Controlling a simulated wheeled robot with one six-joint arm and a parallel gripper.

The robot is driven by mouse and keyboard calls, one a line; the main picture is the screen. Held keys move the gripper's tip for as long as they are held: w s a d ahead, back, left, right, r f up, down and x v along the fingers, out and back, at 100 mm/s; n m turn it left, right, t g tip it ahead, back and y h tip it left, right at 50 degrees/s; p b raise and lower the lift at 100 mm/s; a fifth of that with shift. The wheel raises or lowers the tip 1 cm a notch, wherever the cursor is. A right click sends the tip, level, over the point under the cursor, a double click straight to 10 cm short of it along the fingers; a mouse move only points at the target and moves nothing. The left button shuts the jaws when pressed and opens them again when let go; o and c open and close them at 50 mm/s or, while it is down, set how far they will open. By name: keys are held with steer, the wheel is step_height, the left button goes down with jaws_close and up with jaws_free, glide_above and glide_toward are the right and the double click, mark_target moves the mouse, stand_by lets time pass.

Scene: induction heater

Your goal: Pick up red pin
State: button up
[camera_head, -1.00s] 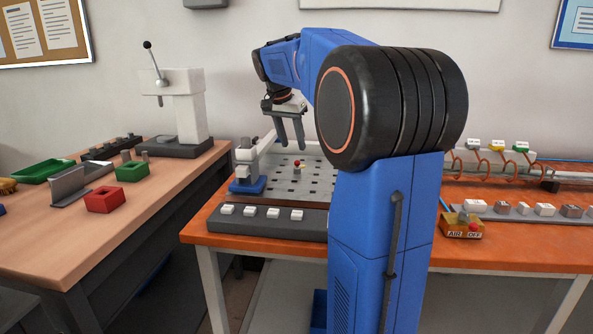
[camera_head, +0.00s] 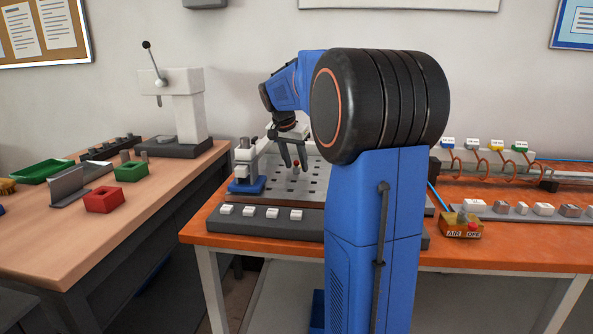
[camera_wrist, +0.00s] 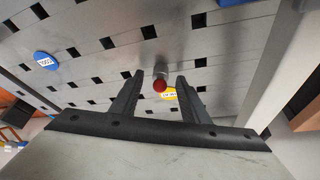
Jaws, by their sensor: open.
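The red pin (camera_head: 296,163) stands upright on the perforated metal plate (camera_head: 318,188) on the orange bench. In the wrist view its round red head (camera_wrist: 160,86) shows between and just beyond the two fingertips, with a grey cylindrical part behind it. My gripper (camera_head: 295,168) is open and empty, pointing down at the pin. In the wrist view my gripper (camera_wrist: 160,80) has one finger on each side of the pin, with gaps on both sides. Whether the fingertips reach down to the pin's height is hard to tell.
A grey fixture with a blue base (camera_head: 246,186) stands left of the plate. A dark strip with white blocks (camera_head: 262,221) runs along the front.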

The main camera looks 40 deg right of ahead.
jaws_close()
steer(key=shift+r, duration=0.1)
